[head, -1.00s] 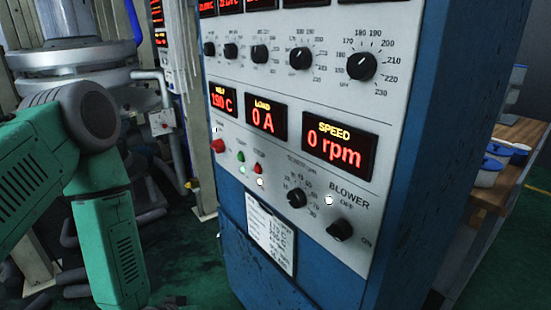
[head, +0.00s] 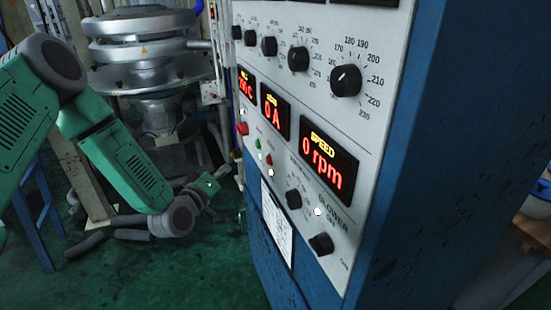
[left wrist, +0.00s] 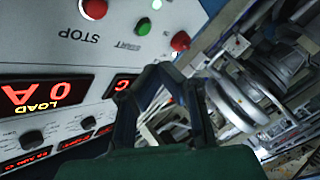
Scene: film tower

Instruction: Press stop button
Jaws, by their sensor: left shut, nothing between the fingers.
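The red stop button (left wrist: 94,8) is at the top edge of the left wrist view, beside the upside-down word STOP. It is also a small red button on the control panel in the head view (head: 269,160). The green start button (left wrist: 143,26) sits next to it, with a larger red button (left wrist: 180,41) further along. My left gripper (head: 212,184) is shut and empty, left of the panel and apart from the stop button in the head view. Its dark fingers also show in the left wrist view (left wrist: 162,72). My right gripper is not in view.
The blue cabinet (head: 410,190) carries the panel, with knobs and a speed display (head: 328,162) reading 0 rpm. A silver ringed machine (head: 150,55) stands behind my left arm. Green floor (head: 190,270) is open at lower left. A table edge (head: 535,230) is at far right.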

